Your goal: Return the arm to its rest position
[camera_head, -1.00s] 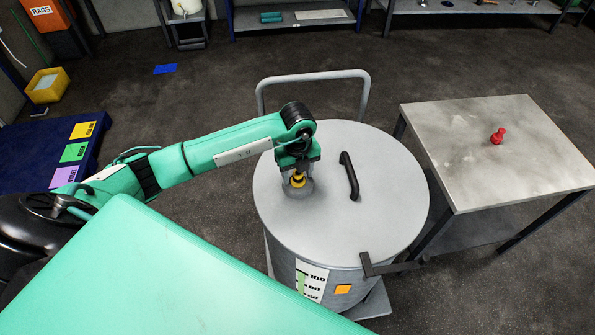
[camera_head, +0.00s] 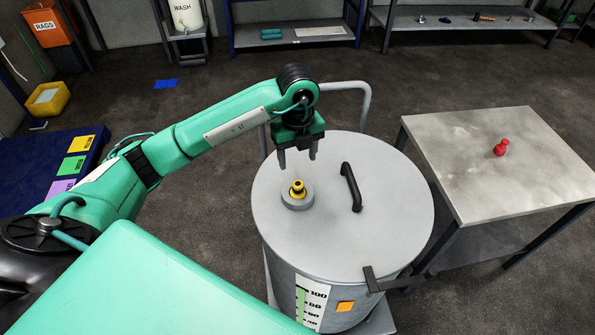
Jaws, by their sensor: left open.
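My left arm (camera_head: 215,130) comes in from the left and reaches over a grey drum with a flat lid (camera_head: 330,240). My left gripper (camera_head: 297,162) points down above the lid's back left part. Its two fingers are apart with nothing between them. A yellow plug (camera_head: 297,187) stands upright in a grey collar (camera_head: 297,201) on the lid, just below and in front of the fingers, clear of them. My right gripper is not in view.
A black handle (camera_head: 351,187) rises from the lid. A grey rail (camera_head: 345,88) stands behind the drum. A metal table (camera_head: 480,145) with a red object (camera_head: 501,147) is at the right. Shelves (camera_head: 295,37) line the back.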

